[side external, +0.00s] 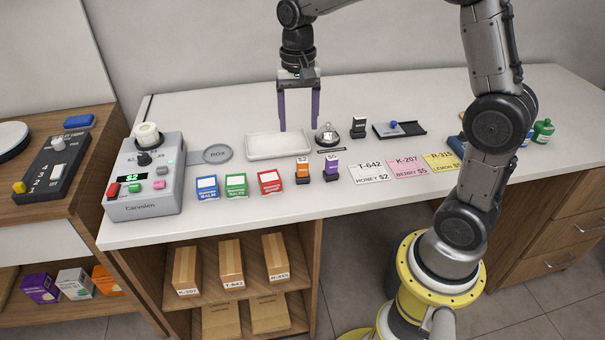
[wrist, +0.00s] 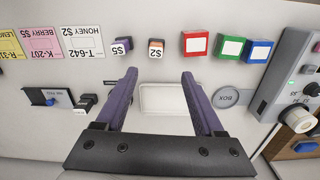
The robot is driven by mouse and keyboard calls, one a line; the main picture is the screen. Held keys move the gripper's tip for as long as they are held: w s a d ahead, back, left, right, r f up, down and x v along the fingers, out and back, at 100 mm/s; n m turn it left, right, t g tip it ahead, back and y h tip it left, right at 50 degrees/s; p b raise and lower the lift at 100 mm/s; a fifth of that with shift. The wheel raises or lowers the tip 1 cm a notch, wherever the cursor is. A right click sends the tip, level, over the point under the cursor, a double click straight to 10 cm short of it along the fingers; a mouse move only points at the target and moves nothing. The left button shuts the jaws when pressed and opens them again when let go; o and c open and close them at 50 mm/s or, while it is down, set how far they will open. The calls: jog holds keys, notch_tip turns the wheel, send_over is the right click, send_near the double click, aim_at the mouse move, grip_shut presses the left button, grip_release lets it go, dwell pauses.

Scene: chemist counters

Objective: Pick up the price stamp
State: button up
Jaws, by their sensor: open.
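Two small price stamps stand on the white counter. One is orange (side external: 303,168) and marked $2; the other is purple (side external: 331,166) and marked $5. The wrist view shows the orange stamp (wrist: 156,48) and the purple stamp (wrist: 122,46) side by side beyond my fingertips. A third, black stamp (side external: 358,128) with a white label stands farther back. My gripper (side external: 300,127) is open and empty, pointing down above the counter near the white tray (side external: 262,156). In the wrist view its two purple fingers (wrist: 160,75) are spread, apart from both price stamps.
A silver bell (side external: 327,135) stands right of the tray. A black pad case (side external: 410,130) lies behind the price cards (side external: 372,173). Blue (side external: 207,188), green (side external: 236,185) and red (side external: 270,182) boxes stand left of the stamps. A grey register (side external: 148,185) shows $2.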

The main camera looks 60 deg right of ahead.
send_over(303, 160)
jog(key=f, duration=0.6)
jog(key=shift+w+a+f, duration=0.15)
jog(key=shift+w, duration=0.25)
jog(key=shift+s+d+f, duration=0.1)
jog(key=shift+s+f, duration=0.05)
jog(key=shift+f, duration=1.2)
jog(key=shift+s+d+f, duration=0.1)
jog(key=shift+s+f, duration=0.05)
jog(key=shift+f, duration=1.15)
grip_shut()
